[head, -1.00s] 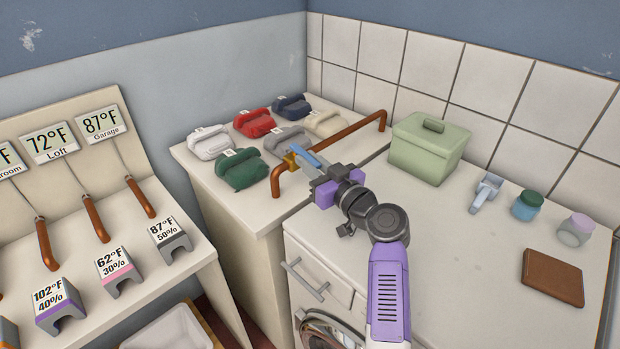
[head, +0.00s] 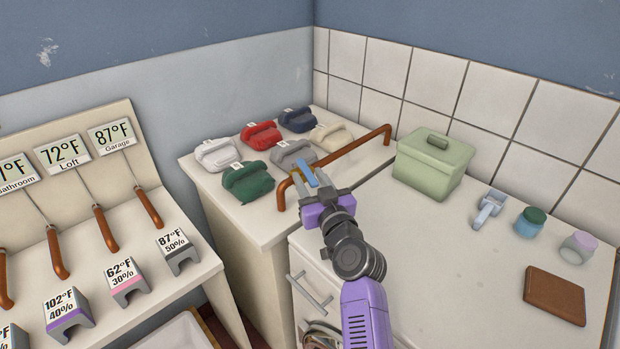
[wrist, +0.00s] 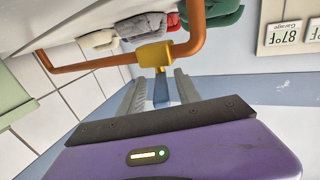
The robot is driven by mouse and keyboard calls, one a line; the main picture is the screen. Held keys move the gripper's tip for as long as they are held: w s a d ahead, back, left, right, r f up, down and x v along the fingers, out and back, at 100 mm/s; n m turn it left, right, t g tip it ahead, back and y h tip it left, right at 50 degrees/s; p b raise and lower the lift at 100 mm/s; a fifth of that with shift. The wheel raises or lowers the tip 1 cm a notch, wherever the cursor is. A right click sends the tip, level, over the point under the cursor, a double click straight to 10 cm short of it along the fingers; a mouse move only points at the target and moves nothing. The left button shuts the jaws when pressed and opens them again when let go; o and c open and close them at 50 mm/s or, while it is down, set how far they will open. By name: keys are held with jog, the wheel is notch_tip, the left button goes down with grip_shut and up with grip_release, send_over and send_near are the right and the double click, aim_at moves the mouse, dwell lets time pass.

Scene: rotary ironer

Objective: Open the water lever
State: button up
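The water lever (head: 307,175) is a blue handle on a yellow valve body (wrist: 155,53) set in a copper pipe (head: 350,149). The pipe runs above the white counter in the head view. In the wrist view the blue lever (wrist: 161,89) points from the valve toward my gripper (wrist: 158,92). My gripper's two grey fingers stand apart, one on each side of the lever, with visible gaps beside it. In the head view my gripper (head: 312,184) reaches the lever from the front right and hides part of the valve.
A green lidded box (head: 425,172) stands to the right, with small jars and a brown wallet-like item (head: 555,296). A display panel stands at left.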

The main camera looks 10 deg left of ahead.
jog(key=shift+r, duration=0.1)
jog(key=v, duration=0.7)
jog(key=shift+s+d, duration=0.2)
jog(key=shift+s, duration=0.15)
